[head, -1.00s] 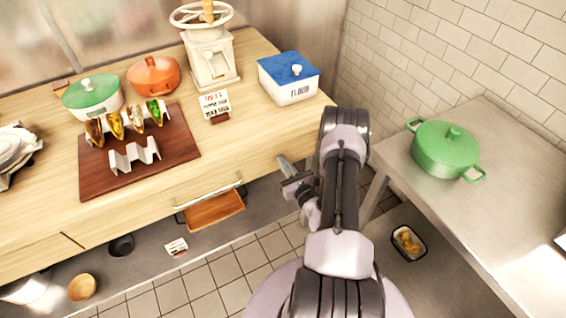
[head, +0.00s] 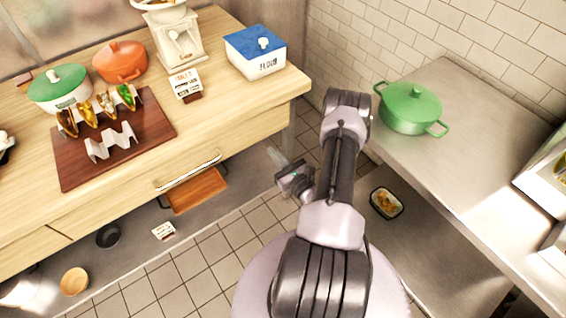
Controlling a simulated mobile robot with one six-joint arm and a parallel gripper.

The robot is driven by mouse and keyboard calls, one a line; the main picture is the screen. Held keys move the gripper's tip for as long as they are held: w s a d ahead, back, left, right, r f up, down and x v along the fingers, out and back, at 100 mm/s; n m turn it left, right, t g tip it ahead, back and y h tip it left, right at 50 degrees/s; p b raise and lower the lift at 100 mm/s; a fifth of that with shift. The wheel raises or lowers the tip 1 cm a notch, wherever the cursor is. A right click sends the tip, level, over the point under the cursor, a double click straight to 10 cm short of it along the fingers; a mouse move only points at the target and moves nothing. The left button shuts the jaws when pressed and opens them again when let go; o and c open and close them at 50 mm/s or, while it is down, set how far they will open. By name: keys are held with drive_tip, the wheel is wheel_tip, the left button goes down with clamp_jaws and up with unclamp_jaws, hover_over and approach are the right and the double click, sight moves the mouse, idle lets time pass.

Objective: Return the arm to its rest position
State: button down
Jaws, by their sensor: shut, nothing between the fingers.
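My arm is folded upright over my round base in the middle of the head view, its elbow raised near the corner between the wooden counter and the steel table. My gripper (head: 281,164) hangs on the left side of the arm, pointing up and left. It is shut and empty. It is in free air over the tiled floor, right of the drawer front and apart from the counter. Part of the wrist is hidden behind the arm links.
The wooden counter (head: 205,127) holds a board (head: 75,170) with tacos, pots and a blue-lidded flour box (head: 256,52). A green pot (head: 410,107) sits on the steel table (head: 460,160) to the right. The floor between is clear.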

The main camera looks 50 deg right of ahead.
drive_tip(key=v, duration=0.5)
drive_tip(key=w+a+r+n+y, duration=0.4)
drive_tip(key=a+r+n+y, duration=0.1)
drive_tip(key=r, duration=0.2)
drive_tip(key=w+a+r+n+y, duration=0.4)
drive_tip(key=w+r+y, duration=0.1)
drive_tip(key=r+y, duration=0.15)
drive_tip(key=a+r+n+g+y, duration=0.75)
drive_tip(key=a+r+n, duration=0.3)
drive_tip(key=a, duration=0.45)
drive_tip(key=s+a+r+n+g+h, duration=0.3)
drive_tip(key=s+a+n+g, duration=0.1)
drive_tip(key=s+a+n, duration=0.15)
drive_tip(key=s+a+r+n+g+h, duration=0.3)
drive_tip(key=s+a+n+g+h, duration=0.15)
drive_tip(key=s+a, duration=0.2)
drive_tip(key=s+d+r+n+t+h, duration=0.2)
drive_tip(key=s+r+n+t+h, duration=0.2)
drive_tip(key=r+n+h, duration=0.1)
drive_tip(key=shift+s+d+r+p, duration=0.3)
drive_tip(key=shift+d+r+p, duration=0.1)
drive_tip(key=shift+r, duration=0.2)
idle(2.3)
